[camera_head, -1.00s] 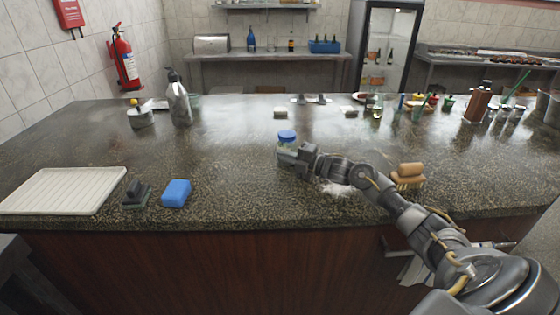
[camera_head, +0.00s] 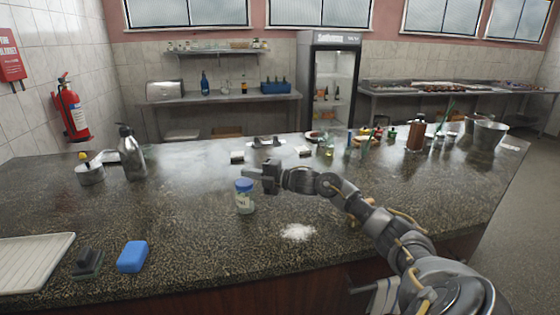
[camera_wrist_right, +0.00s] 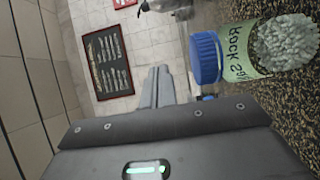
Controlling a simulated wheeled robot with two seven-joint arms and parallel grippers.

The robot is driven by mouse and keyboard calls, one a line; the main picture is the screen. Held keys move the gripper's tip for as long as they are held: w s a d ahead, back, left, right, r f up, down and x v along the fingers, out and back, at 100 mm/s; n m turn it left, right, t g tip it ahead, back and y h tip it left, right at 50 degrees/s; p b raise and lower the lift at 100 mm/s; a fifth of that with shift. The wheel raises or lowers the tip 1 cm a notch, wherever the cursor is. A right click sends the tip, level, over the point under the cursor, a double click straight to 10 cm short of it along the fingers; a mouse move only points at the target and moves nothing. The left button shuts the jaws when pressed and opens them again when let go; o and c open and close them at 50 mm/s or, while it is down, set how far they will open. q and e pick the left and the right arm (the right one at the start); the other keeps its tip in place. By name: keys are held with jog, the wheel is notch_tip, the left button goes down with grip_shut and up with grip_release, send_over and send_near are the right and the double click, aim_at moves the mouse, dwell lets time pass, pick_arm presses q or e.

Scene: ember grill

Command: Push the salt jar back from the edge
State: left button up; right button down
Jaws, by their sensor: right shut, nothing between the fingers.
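The salt jar (camera_head: 244,200) stands upright on the dark speckled counter, with a blue lid and clear glass. In the right wrist view the jar (camera_wrist_right: 272,48) shows at the right, lying sideways in the picture, with white grains and a pale green "Rock S…" label. My right gripper (camera_head: 253,173) is shut and empty, just behind and to the right of the jar's lid. In the wrist view its fingers (camera_wrist_right: 158,88) are together, left of the lid with a gap. My left gripper is not in view.
Spilled white salt (camera_head: 298,232) lies in front and right of the jar. A blue sponge (camera_head: 132,256), a dark scraper (camera_head: 88,263) and a pale tray (camera_head: 35,262) are at the left. A metal bottle (camera_head: 131,153) stands further back.

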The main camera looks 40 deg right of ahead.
pick_arm(q)
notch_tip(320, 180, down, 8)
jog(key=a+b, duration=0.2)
jog(key=b, duration=0.4)
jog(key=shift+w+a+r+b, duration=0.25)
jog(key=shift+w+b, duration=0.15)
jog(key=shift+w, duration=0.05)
pick_arm(e)
jog(key=w+d, duration=0.2)
jog(key=d, duration=1.3)
jog(key=shift+w+d, duration=0.15)
jog(key=shift+d, duration=0.25)
